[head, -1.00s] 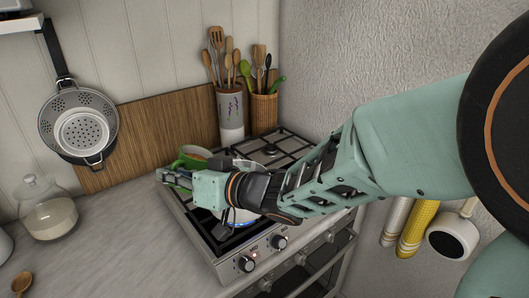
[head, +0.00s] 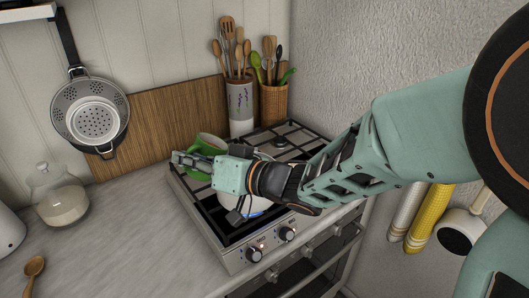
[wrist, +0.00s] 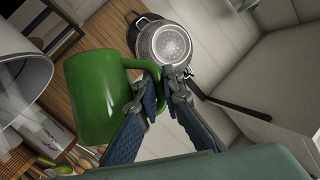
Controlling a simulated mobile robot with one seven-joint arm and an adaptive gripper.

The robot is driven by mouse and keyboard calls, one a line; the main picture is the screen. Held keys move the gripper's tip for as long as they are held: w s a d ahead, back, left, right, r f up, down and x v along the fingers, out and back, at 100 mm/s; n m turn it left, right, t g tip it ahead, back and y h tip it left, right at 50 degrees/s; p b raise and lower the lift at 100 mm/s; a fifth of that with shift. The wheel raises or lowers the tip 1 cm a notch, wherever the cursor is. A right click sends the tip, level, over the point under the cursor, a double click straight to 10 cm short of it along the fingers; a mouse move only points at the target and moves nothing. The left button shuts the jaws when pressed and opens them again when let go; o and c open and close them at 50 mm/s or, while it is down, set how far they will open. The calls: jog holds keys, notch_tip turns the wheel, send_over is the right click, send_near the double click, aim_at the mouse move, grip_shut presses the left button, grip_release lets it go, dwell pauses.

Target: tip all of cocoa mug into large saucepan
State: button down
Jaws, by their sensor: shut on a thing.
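The green cocoa mug (head: 205,147) is above the back left of the hob, tilted, its rim leaning to the right. It also fills the left of the wrist view (wrist: 92,98), where my gripper (wrist: 165,75) is shut on its handle. In the head view my gripper (head: 184,160) covers part of the mug. The pale large saucepan (head: 230,201) stands on the hob below and behind my gripper, mostly hidden by it. A grey round vessel, seemingly this pan, shows at the wrist view's left edge (wrist: 22,75). I cannot see the pan's contents or any pouring stream.
The gas hob (head: 205,225) has a lit burner under the pan. A utensil crock (head: 241,105) and a wicker utensil holder (head: 273,104) stand behind it. A glass jar (head: 62,198) and wooden spoon (head: 34,268) are at left; the counter between is clear.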

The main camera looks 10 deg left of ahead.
aim_at(212, 147)
jog(key=shift+w+d+m+y+b, duration=0.4)
jog(key=shift+d, duration=0.05)
dwell(0.3)
jog(key=shift+w+d+r+m+y, duration=0.25)
jog(key=shift+r+m, duration=0.1)
jog(key=shift+r, duration=0.1)
jog(key=shift+w+d+r+m+y, duration=0.1)
jog(key=shift+d+r+m+y, duration=0.1)
jog(key=shift+r+m, duration=0.2)
dwell(0.3)
jog(key=shift+f+b, duration=0.3)
jog(key=shift+b, duration=0.25)
jog(key=shift+w+d+f+m+y+b, duration=0.25)
jog(key=shift+f+m+y+b, duration=0.3)
jog(key=shift+b, duration=0.5)
jog(key=shift+w+d+r+m+t+y, duration=0.2)
jog(key=shift+r+m+t+y, duration=0.1)
jog(key=shift+r+m, duration=0.1)
jog(key=shift+w+d+r+m+t+y, duration=0.1)
jog(key=shift+d+r+m+t+y, duration=0.1)
jog(key=shift+r+m+t, duration=0.15)
jog(key=shift+w+d+f+m+t+y+b, duration=0.25)
jog(key=shift+w+d+m+y+b, duration=0.2)
jog(key=shift+m+b, duration=0.4)
dwell(0.6)
jog(key=shift+w+d+r+m, duration=0.1)
jog(key=shift+w+d+m, duration=0.1)
jog(key=shift+m, duration=0.1)
